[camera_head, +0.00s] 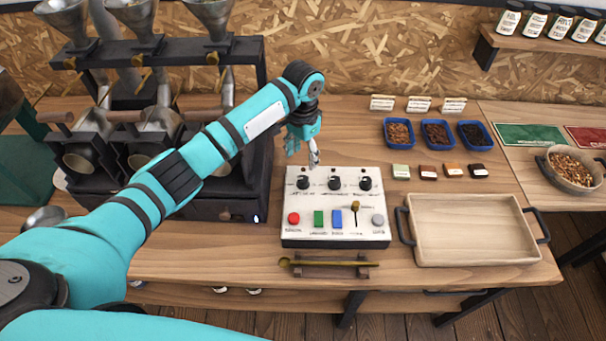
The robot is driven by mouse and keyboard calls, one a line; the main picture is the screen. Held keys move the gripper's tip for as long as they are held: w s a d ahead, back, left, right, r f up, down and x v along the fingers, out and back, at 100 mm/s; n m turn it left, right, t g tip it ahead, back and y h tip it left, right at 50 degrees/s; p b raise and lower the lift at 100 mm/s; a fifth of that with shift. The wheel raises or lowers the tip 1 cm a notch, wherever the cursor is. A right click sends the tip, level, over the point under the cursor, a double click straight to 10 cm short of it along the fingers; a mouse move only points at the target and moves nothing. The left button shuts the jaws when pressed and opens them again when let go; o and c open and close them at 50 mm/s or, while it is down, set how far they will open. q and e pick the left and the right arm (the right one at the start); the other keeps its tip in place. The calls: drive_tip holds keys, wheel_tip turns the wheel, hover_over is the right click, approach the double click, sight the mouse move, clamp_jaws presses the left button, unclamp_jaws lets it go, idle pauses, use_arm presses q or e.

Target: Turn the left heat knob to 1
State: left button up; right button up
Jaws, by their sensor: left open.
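A white control panel (345,240) sits on the wooden bench in the middle of the view. Three black knobs stand in a row near its back edge: the left knob (303,182), the middle knob (334,183) and the right knob (365,183). The numbers around the knobs are too small to read. My left gripper (314,160) is open and empty. It hangs above the back edge of the panel, just behind and between the left and middle knobs, apart from the left knob as seen. My right gripper is not in view.
A wooden tray (471,257) with black handles stands right of the panel. Blue bean trays (398,133) and small coloured blocks (400,171) lie behind it. A brass scoop (325,262) rests in front of the panel. Black roasters with funnels (140,18) stand at the left.

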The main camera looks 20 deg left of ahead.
sight(303, 178)
use_arm(q)
wheel_tip(303, 178, down, 9)
drive_tip(key=shift+f+p, duration=0.1)
drive_tip(key=shift+p, duration=0.4)
drive_tip(key=shift+f, duration=0.3)
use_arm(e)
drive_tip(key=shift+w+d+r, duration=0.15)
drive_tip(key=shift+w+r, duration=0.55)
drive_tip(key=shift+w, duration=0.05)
use_arm(q)
drive_tip(key=shift+c, duration=0.3)
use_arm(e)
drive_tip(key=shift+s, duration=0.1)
use_arm(q)
drive_tip(key=c, duration=1.1)
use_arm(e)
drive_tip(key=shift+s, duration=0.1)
